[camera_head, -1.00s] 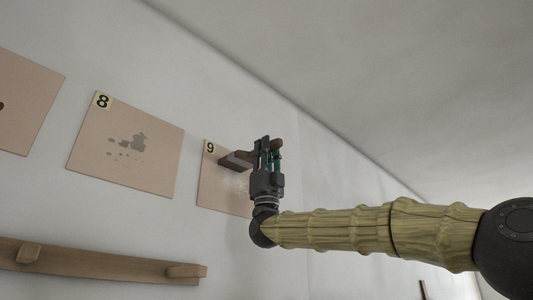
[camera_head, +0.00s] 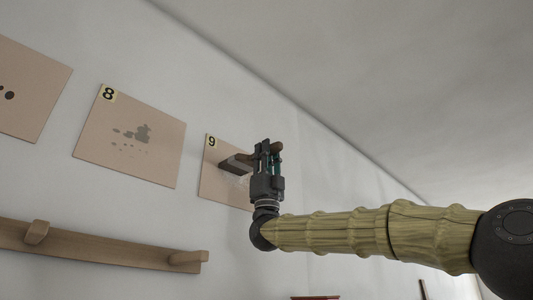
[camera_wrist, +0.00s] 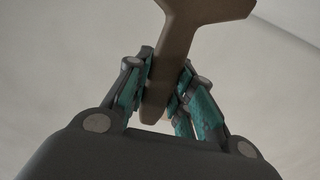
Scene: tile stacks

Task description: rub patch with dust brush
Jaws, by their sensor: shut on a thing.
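My gripper (camera_head: 268,152) is shut on the brown handle of the dust brush (camera_head: 236,164), in front of panel 9 (camera_head: 213,185) on the wall. The brush's grey-brown head points left, toward the panel. I cannot tell whether it touches the panel. A pale, whitish patch (camera_head: 243,184) shows on panel 9, just below the brush and partly hidden by my gripper. In the wrist view the brown brush (camera_wrist: 183,40) stands between the teal-padded fingers of my gripper (camera_wrist: 165,78).
Panel 8 (camera_head: 120,160), with dark grey blotches, hangs left of panel 9. Another panel (camera_head: 30,75) with dark dots is at the far left. A wooden rail (camera_head: 110,252) with pegs runs below. A brown edge (camera_head: 315,298) shows at the bottom.

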